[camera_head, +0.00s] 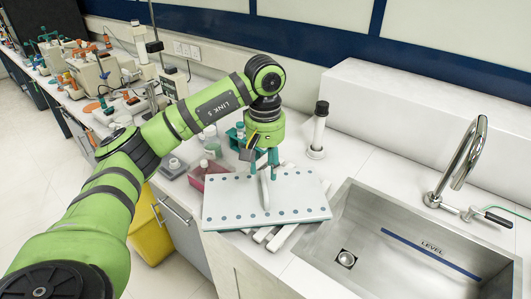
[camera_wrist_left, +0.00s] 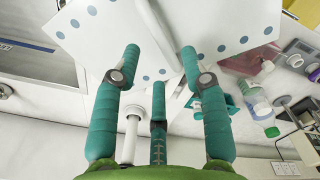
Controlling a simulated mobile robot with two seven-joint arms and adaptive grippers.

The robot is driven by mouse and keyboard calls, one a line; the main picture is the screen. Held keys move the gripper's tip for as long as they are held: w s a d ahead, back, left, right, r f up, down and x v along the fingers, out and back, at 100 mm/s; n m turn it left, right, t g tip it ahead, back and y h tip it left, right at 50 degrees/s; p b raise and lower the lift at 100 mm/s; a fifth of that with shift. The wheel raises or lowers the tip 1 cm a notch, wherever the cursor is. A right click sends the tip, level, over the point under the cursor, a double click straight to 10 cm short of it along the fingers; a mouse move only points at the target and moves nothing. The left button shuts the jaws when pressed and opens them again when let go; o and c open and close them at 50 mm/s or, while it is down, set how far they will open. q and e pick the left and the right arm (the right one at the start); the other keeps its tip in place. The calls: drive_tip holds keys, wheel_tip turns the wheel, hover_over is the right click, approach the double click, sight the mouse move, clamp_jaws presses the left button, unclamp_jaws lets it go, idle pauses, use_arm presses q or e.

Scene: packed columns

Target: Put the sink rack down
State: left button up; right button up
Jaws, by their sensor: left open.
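The sink rack appears to be the flat white board with blue-green dots (camera_head: 300,200), which has an upright pale handle bar in its middle. It lies on the counter left of the sink, over white slats. It also shows in the left wrist view (camera_wrist_left: 95,30). My left gripper (camera_head: 262,163) is over the board at the handle. In the left wrist view its teal fingers (camera_wrist_left: 160,58) are spread, with the handle bar (camera_wrist_left: 152,22) running between and beyond their tips. The jaws are open, and I cannot tell whether they touch the bar. My right gripper is not in view.
The steel sink (camera_head: 410,245) with a tap (camera_head: 462,165) is right of the board. White slats (camera_head: 283,236) stick out under its front edge. A white black-topped cylinder (camera_head: 318,135) stands behind. A pink container (camera_head: 197,177) and bottles crowd the left. A yellow bin (camera_head: 152,225) is below.

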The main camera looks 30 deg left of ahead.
sight(265, 182)
use_arm(q)
wheel_tip(265, 182, up, 6)
drive_tip(key=shift+f, duration=0.15)
drive_tip(key=shift+f, duration=0.1)
idle(0.5)
